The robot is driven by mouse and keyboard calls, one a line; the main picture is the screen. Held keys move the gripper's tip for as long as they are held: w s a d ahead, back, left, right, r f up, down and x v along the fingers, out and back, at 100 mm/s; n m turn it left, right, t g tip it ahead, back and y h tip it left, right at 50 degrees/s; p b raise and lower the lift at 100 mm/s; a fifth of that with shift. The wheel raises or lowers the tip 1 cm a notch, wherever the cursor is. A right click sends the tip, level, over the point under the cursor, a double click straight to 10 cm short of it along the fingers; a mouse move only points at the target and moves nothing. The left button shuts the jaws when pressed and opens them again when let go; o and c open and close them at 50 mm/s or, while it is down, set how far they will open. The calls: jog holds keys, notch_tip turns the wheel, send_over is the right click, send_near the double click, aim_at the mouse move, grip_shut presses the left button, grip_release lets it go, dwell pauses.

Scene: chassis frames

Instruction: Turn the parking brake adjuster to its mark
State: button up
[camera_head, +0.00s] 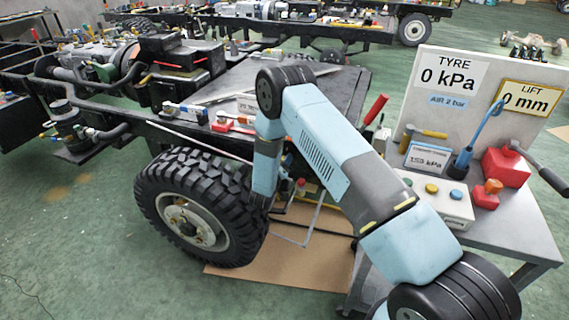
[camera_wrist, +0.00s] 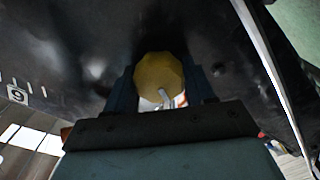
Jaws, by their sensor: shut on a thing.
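The parking brake adjuster (camera_wrist: 158,71) shows in the wrist view as a yellow, many-sided knob with a small grey pointer-like piece (camera_wrist: 167,97) at its lower edge. My gripper (camera_wrist: 160,82) is shut on it, with one dark finger at its left and one at its right. Behind the pointer a bit of white with red and orange shows; I cannot make out a mark there. In the head view my arm reaches down behind the tyre, and the adjuster and fingertips are hidden.
Dark metal surrounds the adjuster in the wrist view, with a pale bar (camera_wrist: 262,50) at the right and a "9" plate (camera_wrist: 17,94) at the left. The head view shows the large tyre (camera_head: 160,200) and a tool bench (camera_head: 510,230) close to my arm.

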jog(key=shift+d, duration=0.1)
jog(key=shift+c, duration=0.2)
jog(key=shift+a+r, duration=0.15)
jog(key=shift+a, duration=0.3)
dwell(1.2)
jog(key=o, duration=0.7)
jog(key=shift+c, duration=0.2)
jog(key=o, duration=0.3)
jog(key=shift+d, duration=0.15)
jog(key=shift+o, duration=0.2)
jog(key=shift+s, duration=0.1)
jog(key=v, duration=1.3)
jog(key=shift+s, duration=0.25)
